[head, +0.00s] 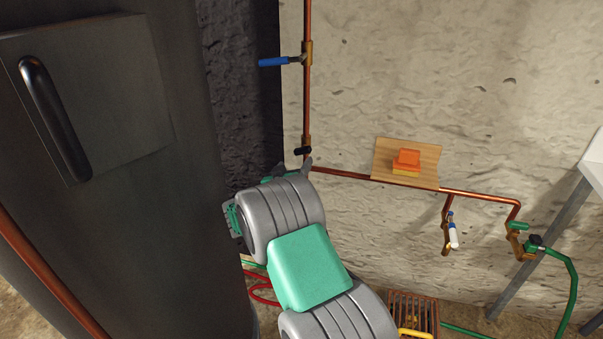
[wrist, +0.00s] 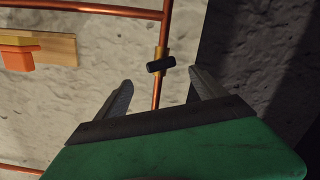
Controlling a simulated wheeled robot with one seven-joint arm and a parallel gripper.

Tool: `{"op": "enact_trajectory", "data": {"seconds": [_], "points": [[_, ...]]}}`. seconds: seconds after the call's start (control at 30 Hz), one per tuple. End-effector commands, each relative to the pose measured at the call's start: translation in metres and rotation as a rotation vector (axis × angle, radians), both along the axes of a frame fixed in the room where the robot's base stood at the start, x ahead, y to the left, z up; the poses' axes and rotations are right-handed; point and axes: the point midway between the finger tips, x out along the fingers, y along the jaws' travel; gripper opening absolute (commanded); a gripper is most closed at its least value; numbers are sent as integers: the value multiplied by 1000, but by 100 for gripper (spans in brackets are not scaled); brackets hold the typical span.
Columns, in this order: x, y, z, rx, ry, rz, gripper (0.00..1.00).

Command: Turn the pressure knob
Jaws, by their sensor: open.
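A small black knob (head: 303,151) sits on a brass fitting on the vertical copper pipe (head: 307,95) by the wall. It looks like the pressure knob, though no label shows. My gripper (head: 293,166) is just below it in the head view, mostly hidden behind my own wrist. In the wrist view the black knob (wrist: 160,65) lies crosswise between the lines of my two fingers, slightly beyond the fingertips. My gripper (wrist: 160,77) is open and empty, and the fingers appear apart from the knob. The exact depth gap cannot be told.
A blue-handled valve (head: 274,62) juts from the pipe above. A wooden board (head: 425,154) with an orange block (head: 406,159) is right of the knob. A dark tank (head: 150,220) stands close on the left. A white-and-blue valve (head: 452,232) hangs lower right.

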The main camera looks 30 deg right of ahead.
Motion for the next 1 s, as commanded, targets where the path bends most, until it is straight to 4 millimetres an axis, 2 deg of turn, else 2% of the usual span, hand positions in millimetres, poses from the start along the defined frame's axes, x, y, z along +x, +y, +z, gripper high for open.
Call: {"op": "enact_trajectory", "data": {"seconds": [0.03, 0.07, 0.23, 0.4, 0.57, 0.87, 1.0], "points": [[5, -4, -15, -51, -18, 5, 80], [7, -6, -16, -74, -28, 7, 80], [18, -18, -12, -110, -47, 12, 80], [40, -44, -12, -108, -46, 10, 80], [56, -61, -12, -108, -45, 12, 80], [61, -65, -11, -107, -45, 15, 80], [61, -65, -11, -107, -45, 15, 71]]}}
